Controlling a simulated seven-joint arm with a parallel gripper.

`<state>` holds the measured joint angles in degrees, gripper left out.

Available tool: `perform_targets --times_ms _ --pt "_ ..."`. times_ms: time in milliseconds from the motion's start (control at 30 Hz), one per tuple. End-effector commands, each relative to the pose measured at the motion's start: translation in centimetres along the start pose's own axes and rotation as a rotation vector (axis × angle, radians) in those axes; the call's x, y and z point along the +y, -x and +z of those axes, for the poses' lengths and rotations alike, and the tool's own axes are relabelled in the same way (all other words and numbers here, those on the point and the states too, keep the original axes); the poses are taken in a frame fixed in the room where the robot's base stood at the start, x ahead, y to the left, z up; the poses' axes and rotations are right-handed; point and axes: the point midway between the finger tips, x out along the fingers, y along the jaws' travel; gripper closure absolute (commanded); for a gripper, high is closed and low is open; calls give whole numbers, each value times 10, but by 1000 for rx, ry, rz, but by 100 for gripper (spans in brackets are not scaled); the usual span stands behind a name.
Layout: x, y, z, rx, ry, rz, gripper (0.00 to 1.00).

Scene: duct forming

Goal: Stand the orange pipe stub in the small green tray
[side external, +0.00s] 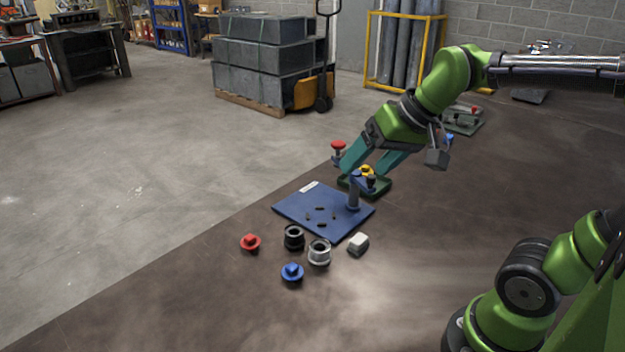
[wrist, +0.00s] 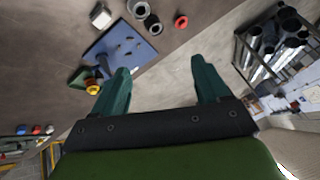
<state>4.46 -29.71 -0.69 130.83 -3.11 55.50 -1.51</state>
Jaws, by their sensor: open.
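The orange pipe stub (side external: 367,170) shows as a small yellow-orange piece at the small green tray (side external: 378,188), behind the blue post. Whether it stands inside the tray or leans is too small to tell. In the wrist view nothing sits between the fingertips (wrist: 160,68).
A blue plate (side external: 300,208) with holes and an upright post (side external: 353,195) adjoins the tray. In front lie a red cap (side external: 250,242), a black ring (side external: 294,237), a grey ring (side external: 320,252), a blue cap (side external: 292,273) and a pale block (side external: 358,243).

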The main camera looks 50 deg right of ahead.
Motion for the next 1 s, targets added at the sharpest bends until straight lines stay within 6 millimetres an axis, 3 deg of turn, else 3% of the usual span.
perform_targets --times_ms 33,100,233,1000 --pt "-3 4 19 13 18 -26 25" --pt "-3 5 38 25 33 -50 25" --pt "-3 4 58 35 47 -75 25" --pt "-2 4 63 36 48 -79 25"
